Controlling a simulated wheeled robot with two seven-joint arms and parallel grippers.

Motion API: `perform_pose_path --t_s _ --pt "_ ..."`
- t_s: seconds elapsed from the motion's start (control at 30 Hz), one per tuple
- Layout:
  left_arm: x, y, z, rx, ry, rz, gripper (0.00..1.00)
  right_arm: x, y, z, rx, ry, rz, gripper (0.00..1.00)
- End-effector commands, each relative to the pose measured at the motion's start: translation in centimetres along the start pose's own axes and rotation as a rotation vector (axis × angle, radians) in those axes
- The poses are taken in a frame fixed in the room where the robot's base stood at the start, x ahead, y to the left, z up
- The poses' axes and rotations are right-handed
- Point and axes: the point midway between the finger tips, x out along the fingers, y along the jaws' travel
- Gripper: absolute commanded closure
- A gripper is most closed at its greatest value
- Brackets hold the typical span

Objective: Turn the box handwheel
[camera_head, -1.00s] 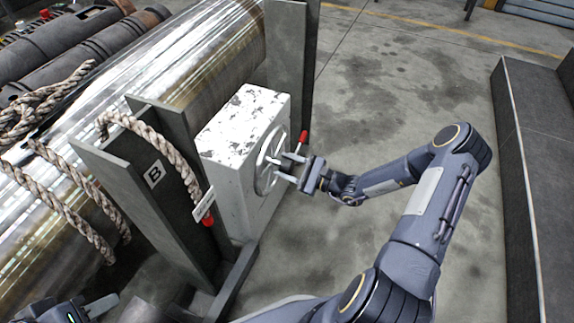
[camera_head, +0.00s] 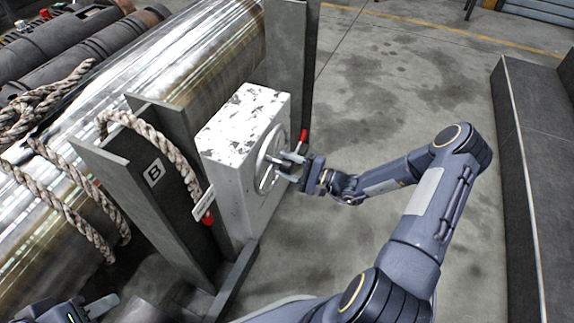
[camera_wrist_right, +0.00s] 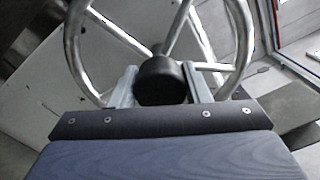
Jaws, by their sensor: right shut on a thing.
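The box (camera_head: 232,150) is a pale, worn, upright block between dark metal plates. Its metal handwheel (camera_head: 263,178) is on the right face. The wheel's rim and spokes also fill the upper part of the right wrist view (camera_wrist_right: 240,45). My right gripper (camera_head: 285,165) is at the wheel's centre. In the right wrist view its two fingers stand on either side of a dark round knob (camera_wrist_right: 160,82) at the wheel's middle, and it is shut on the handwheel there. My left gripper (camera_head: 98,307) is at the bottom left, partly cut off, away from the box.
A large shiny barrel (camera_head: 190,55) lies behind the box, with ropes (camera_head: 75,195) over it. A dark plate marked B (camera_head: 150,185) stands left of the box. A red-tipped lever (camera_head: 303,136) is close beyond the wheel. Open floor (camera_head: 400,100) lies to the right.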

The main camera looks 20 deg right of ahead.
Motion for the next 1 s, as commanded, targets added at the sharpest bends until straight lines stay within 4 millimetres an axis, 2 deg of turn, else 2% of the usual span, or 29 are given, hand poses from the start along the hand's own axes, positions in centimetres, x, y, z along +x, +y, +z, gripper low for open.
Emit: perform_pose_path --t_s 0.4,0.43,0.57,0.87,1.0 --pt "0.0 0.0 0.0 0.000 0.000 0.000 0.64 -0.1 0.1 -0.1 -0.012 0.001 0.001 0.98" --pt "0.0 0.0 0.0 0.000 0.000 0.000 0.64 -0.1 0.1 -0.1 -0.012 0.001 0.001 0.53" --pt "0.0 0.0 0.0 0.000 0.000 0.000 0.64 -0.1 0.0 0.0 -0.011 0.000 0.001 0.36" --pt "-0.1 0.0 0.0 0.000 0.000 0.000 0.64 -0.2 0.0 0.0 -0.009 0.001 0.001 0.36" --pt "-0.5 0.2 -0.3 0.000 0.000 0.000 0.64 -1.7 -0.2 0.0 -0.009 0.003 0.000 0.36"
